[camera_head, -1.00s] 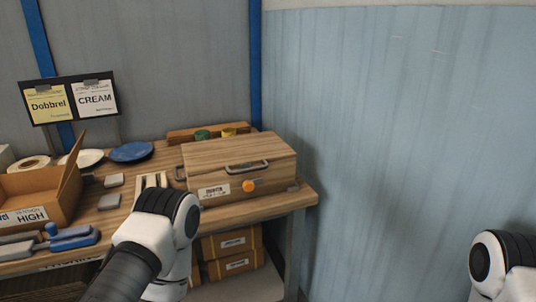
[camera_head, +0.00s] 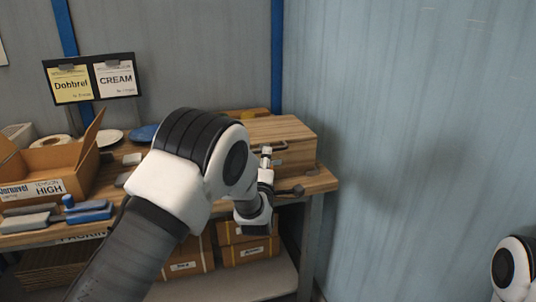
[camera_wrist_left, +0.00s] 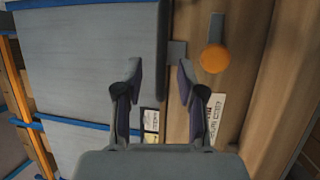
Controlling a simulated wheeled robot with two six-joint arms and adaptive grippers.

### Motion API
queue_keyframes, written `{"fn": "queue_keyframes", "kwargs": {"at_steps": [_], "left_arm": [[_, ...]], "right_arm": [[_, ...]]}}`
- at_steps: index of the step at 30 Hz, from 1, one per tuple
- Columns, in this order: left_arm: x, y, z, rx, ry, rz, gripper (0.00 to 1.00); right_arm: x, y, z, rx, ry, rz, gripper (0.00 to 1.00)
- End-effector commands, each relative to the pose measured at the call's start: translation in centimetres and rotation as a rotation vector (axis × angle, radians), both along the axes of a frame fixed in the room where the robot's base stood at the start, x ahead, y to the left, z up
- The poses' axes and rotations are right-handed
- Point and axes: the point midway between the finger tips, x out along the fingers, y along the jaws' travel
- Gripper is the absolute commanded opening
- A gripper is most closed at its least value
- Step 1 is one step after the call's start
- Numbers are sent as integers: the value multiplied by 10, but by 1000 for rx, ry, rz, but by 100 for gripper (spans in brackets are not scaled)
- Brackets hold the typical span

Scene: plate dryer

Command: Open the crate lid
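The wooden crate (camera_head: 278,130) sits at the right end of the workbench with its lid down. Its handle (camera_head: 270,149) shows partly behind my left gripper (camera_head: 280,180), which is in front of the crate. In the left wrist view, my left gripper (camera_wrist_left: 160,72) is open, with an empty-looking gap between its fingers. The crate's wooden front (camera_wrist_left: 240,70) is to the right there, with an orange round knob (camera_wrist_left: 214,59) and a white label (camera_wrist_left: 217,115). The knob is hidden in the head view. My right arm shows at the right edge; its gripper is out of view.
An open cardboard box (camera_head: 50,172), blue tools (camera_head: 88,210) and a blue plate (camera_head: 143,132) are on the bench's left. Cardboard boxes (camera_head: 248,250) stand on the shelf below. A blue wall (camera_head: 420,130) is close on the right.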

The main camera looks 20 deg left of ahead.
Motion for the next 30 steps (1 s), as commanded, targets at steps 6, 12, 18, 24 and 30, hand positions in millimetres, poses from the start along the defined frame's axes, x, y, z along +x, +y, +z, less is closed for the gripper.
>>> {"fn": "queue_keyframes", "kwargs": {"at_steps": [6,12,18,24,30], "left_arm": [[39,8,7,-1,1,1,39],[51,11,8,1,4,0,39],[51,11,7,1,4,0,21],[51,11,7,1,4,0,0],[51,11,11,-3,11,0,0]], "right_arm": [[0,0,7,0,0,0,40],[0,0,8,0,0,0,40],[0,0,7,0,0,0,40],[0,0,7,0,0,0,40],[0,0,10,0,0,0,40]]}}
